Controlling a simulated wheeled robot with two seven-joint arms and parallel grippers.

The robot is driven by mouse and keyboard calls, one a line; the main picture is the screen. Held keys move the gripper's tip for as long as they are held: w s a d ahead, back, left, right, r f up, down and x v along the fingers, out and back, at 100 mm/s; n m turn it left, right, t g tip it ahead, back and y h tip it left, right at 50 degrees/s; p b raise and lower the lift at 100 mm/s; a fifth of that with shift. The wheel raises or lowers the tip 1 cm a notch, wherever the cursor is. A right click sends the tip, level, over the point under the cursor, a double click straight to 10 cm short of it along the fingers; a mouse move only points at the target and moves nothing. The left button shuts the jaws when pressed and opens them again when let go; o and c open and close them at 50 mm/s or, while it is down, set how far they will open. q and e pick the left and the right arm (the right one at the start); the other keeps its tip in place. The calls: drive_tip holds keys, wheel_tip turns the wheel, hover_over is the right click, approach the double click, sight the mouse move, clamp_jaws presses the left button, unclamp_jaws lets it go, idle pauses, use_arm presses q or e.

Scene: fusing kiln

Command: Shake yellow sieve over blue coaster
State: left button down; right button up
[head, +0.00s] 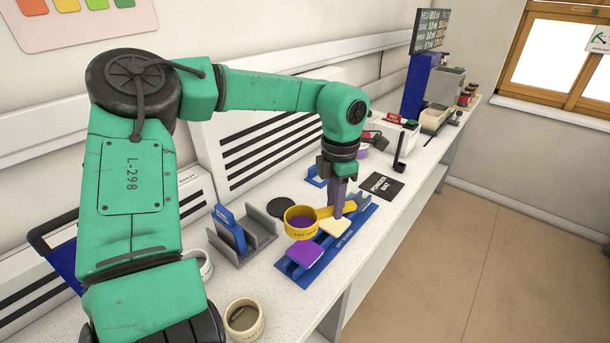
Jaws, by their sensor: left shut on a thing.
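The yellow sieve (301,234) holds purple powder and has a yellow handle stretching to the right. My left gripper (338,208) points down and is shut on that handle. The sieve appears beside the blue board (346,240); its height above the counter is hard to judge. A purple square tile (305,254) lies on the board in front of the sieve. A cream square tile (335,227) lies on the board just below the gripper. I cannot pick out a plainly blue coaster; the purple tile is the nearest in colour. My right gripper is out of view.
A grey slotted holder with a blue upright piece (229,229) stands left of the sieve. A black disc (281,206) lies behind it. A beige cup (244,319) stands at the front. A black powder mat (381,187) lies to the right, near the counter's edge.

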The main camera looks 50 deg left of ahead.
use_arm(q)
drive_tip(key=shift+r+p, duration=0.8)
drive_tip(key=shift+r, duration=0.6)
